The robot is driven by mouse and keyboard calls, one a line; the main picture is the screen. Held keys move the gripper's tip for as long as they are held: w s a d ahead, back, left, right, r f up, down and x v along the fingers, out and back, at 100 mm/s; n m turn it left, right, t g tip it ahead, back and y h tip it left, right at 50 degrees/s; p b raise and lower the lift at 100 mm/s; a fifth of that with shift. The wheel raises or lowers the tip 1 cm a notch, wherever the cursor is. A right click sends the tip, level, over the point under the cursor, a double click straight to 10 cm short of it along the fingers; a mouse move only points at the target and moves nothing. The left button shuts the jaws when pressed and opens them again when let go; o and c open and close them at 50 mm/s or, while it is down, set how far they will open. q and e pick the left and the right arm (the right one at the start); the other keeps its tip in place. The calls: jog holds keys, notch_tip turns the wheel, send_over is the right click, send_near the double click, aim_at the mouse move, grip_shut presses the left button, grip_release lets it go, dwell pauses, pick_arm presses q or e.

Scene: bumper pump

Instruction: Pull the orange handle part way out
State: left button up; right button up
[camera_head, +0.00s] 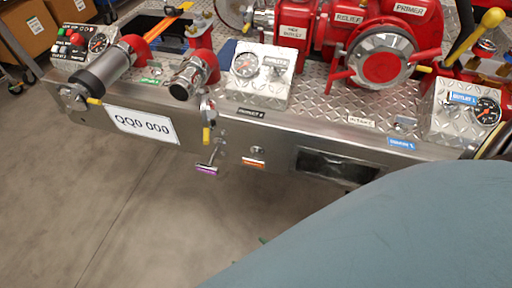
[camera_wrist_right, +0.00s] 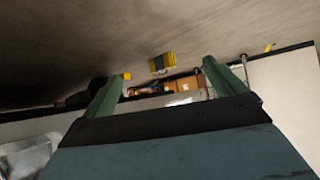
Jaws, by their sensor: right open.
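The orange handle (camera_head: 253,162) is a small T-shaped pull low on the front of the steel bumper. It sits close to the metal face, to the right of a purple handle (camera_head: 206,169) that stands out on a rod. My right gripper (camera_wrist_right: 164,69) is open in the right wrist view, with two green fingers apart and nothing held between them. In the head view my blue-grey right arm covers the lower right, and only a bit of green shows past its edge, below and clear of the orange handle. I cannot make out the orange handle in the wrist view.
The bumper (camera_head: 225,125) carries a red pump (camera_head: 383,62), gauges, hose outlets and a white number plate (camera_head: 143,125). A dark rectangular opening (camera_head: 335,167) lies right of the orange handle. The floor in front is clear. A yellow object (camera_wrist_right: 162,63) shows beyond the fingers.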

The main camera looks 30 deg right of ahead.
jog(key=w+a+r+m+t+h+b, duration=0.1)
jog(key=w+r+t+b, duration=0.15)
jog(key=w, duration=0.45)
pick_arm(q)
jog(key=w+r+b, duration=0.3)
jog(key=w+r, duration=0.1)
jog(key=w, duration=0.3)
pick_arm(e)
jog(key=m+h+b, duration=0.4)
jog(key=m+h, duration=0.7)
jog(key=h, duration=0.3)
send_near(253, 161)
jog(key=shift+g, duration=0.25)
jog(key=b+x, duration=0.3)
jog(key=x, duration=0.6)
jog(key=shift+w+d, duration=0.15)
jog(key=shift+w, duration=0.15)
pick_arm(q)
notch_tip(253, 161, up, 15)
jog(key=w+d+t, duration=0.1)
jog(key=d, duration=0.1)
jog(key=shift+w+d+r+t, duration=0.2)
jog(key=shift+d+t, duration=0.1)
jog(key=shift+t, duration=0.1)
pick_arm(e)
jog(key=shift+w+d+r, duration=0.1)
jog(key=shift+w+d, duration=0.35)
jog(key=shift+d, duration=0.05)
jog(key=shift+c, duration=0.4)
